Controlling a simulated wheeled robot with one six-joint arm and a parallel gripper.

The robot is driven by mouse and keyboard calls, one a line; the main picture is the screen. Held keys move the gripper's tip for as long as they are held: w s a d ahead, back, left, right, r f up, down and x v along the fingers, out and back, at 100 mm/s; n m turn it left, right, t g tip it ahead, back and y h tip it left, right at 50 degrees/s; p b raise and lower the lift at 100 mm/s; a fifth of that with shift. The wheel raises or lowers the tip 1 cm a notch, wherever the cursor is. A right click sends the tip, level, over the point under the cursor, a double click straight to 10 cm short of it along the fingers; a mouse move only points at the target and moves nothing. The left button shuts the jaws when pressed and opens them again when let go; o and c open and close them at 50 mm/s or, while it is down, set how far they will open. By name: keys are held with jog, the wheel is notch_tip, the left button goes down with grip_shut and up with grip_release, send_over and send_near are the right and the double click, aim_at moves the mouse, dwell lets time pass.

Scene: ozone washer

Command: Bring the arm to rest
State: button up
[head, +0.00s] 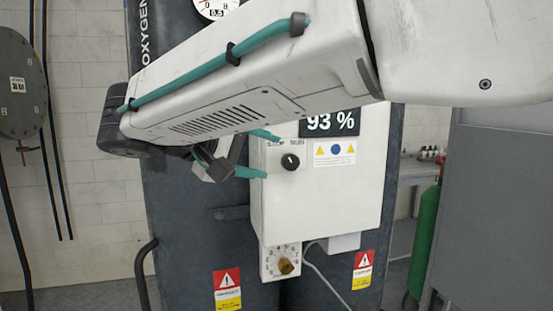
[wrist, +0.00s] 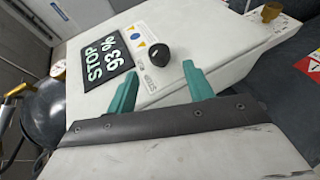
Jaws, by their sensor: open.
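My gripper (head: 273,156) is open, with two teal fingers pointing right toward the black knob (head: 290,162) on the white control box (head: 350,215). The fingertips are just short of the knob in the head view, with nothing between them. In the wrist view my gripper (wrist: 160,75) shows its fingers spread, and the knob (wrist: 159,54) stands beyond the gap. The display (wrist: 105,58) reads STOP and 93 %. In the head view my arm hides the top of the box and part of the display (head: 330,123).
A brass dial (head: 286,266) hangs below the box. Dark tanks (head: 185,215) stand behind it. A green cylinder (head: 424,240) and a grey cabinet (head: 495,200) are at the right. A round grey plate (head: 20,85) is on the left wall.

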jog(key=shift+v, duration=1)
jog(key=s+d+f+n+g+y, duration=0.3)
jog(key=s+d+f+g+y, duration=0.15)
jog(key=d+f, duration=0.7)
jog(key=s+d+f+m+g+y, duration=0.1)
jog(key=s+d+f+m+y, duration=0.2)
jog(key=s+d, duration=0.6)
jog(key=s+d+f+m+g+y, duration=0.2)
jog(key=s+d+f+m, duration=0.4)
jog(key=s+d, duration=0.3)
jog(key=shift+d+f+y, duration=0.5)
jog(key=shift+f+y, duration=0.15)
jog(key=shift+f, duration=0.25)
